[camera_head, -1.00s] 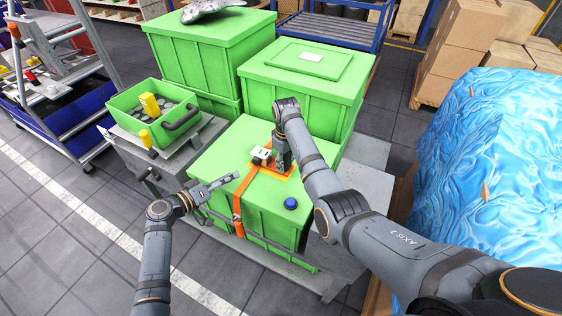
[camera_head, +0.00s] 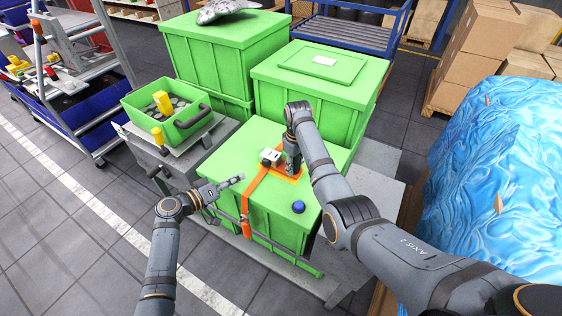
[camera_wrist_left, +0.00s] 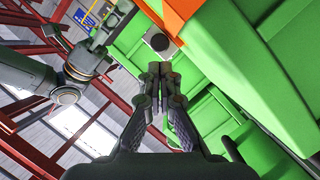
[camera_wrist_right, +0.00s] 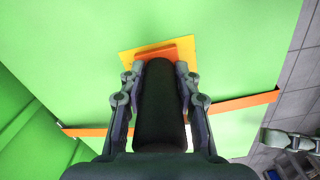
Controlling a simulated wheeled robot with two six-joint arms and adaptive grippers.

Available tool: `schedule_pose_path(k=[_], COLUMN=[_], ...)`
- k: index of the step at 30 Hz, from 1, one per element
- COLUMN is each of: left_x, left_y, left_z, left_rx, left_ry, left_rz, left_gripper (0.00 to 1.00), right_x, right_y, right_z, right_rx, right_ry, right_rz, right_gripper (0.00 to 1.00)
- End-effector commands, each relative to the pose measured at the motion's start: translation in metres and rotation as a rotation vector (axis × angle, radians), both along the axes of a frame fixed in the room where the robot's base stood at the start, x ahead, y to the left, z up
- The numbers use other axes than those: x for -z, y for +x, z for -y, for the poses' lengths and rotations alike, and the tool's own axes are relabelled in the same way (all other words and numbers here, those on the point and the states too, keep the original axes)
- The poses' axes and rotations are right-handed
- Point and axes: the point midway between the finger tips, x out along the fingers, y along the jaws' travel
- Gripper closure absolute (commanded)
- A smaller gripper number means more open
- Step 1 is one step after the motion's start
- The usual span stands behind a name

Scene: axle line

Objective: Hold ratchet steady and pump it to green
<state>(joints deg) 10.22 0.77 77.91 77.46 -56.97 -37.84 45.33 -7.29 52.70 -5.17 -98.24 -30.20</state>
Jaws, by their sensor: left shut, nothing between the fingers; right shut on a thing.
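The ratchet's dark handle (camera_wrist_right: 158,110) stands over an orange and yellow plate (camera_wrist_right: 160,55) on top of the strapped green crate (camera_head: 240,157). My right gripper (camera_head: 292,165) is shut on this handle; in the right wrist view the fingers (camera_wrist_right: 158,85) lie on both its sides. Much of the ratchet is hidden behind my right arm in the head view. An orange strap (camera_head: 250,192) runs over the crate and down its front. A small white block (camera_head: 271,157) sits beside the ratchet. My left gripper (camera_head: 238,181) is shut and empty, just left of the strap near the crate's left edge.
A blue knob (camera_head: 298,207) sits on the crate's front right corner. Two larger green crates stand behind. A green bin (camera_head: 140,105) with a yellow part is at the back left. A blue-wrapped load (camera_head: 500,170) is on the right. A grey bar runs along the crate's front.

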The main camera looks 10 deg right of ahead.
Motion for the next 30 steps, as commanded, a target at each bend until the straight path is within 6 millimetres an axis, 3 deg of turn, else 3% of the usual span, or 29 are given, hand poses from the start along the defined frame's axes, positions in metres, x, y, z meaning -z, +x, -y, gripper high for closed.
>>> schedule_pose_path(k=[20, 30], left_x=[0.0, 0.018], left_y=[-0.001, -0.029], left_z=[0.001, 0.012], left_rx=[0.013, 0.367], left_ry=[0.021, 0.553], left_rz=[0.019, 0.483], left_gripper=[1.0, 1.0], right_x=[-0.001, 0.0], right_y=[0.0, 0.0], right_z=[0.0, 0.0], right_rx=[0.0, 0.0], right_ry=[0.0, 0.001], right_rz=[0.001, 0.001], right_gripper=[1.0, 1.0])
